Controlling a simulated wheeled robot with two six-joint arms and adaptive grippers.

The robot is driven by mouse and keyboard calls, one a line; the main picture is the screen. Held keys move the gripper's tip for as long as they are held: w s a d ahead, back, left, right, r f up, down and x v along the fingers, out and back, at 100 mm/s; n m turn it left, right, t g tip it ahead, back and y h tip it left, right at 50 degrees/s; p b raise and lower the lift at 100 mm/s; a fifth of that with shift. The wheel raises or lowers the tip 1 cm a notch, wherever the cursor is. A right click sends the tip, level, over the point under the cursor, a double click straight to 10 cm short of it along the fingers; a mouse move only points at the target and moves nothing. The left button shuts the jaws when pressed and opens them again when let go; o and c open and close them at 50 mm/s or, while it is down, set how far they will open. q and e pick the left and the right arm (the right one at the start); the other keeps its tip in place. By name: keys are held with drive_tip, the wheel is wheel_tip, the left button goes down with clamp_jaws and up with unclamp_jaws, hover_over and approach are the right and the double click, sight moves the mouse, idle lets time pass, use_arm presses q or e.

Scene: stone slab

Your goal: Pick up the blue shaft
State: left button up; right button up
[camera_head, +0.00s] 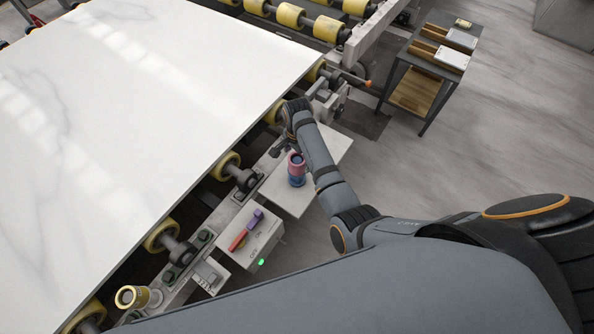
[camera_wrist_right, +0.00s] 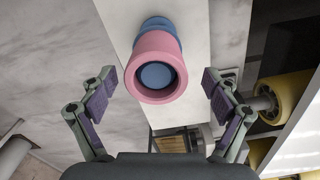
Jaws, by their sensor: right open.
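The blue shaft (camera_head: 296,181) stands upright on a small white shelf beside the slab, with a pink ring (camera_head: 296,169) around its upper part. In the right wrist view the shaft's blue end (camera_wrist_right: 156,75) shows inside the pink ring (camera_wrist_right: 153,45), and more blue shows beyond it. My right gripper (camera_head: 284,147) is close to the shaft, at the slab side. In the right wrist view its two fingers (camera_wrist_right: 160,90) are spread wide with the shaft and ring between and beyond them, not visibly touching. My left gripper is not in view.
The large white stone slab (camera_head: 130,110) lies on yellow rollers (camera_head: 163,236) to the left. A side table (camera_head: 410,75) stands at the back right; the floor there is open.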

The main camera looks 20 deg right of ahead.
hover_over(295, 181)
drive_tip(key=w+d, duration=0.1)
drive_tip(key=w, duration=0.1)
drive_tip(key=f, duration=0.3)
drive_tip(key=f+p, duration=0.1)
drive_tip(key=shift+s+d+f, duration=0.15)
drive_tip(key=shift+s+d, duration=0.05)
drive_tip(key=shift+s, duration=0.05)
drive_tip(key=shift+f, duration=0.45)
drive_tip(key=shift+c, duration=0.2)
drive_tip(key=c, duration=1.4)
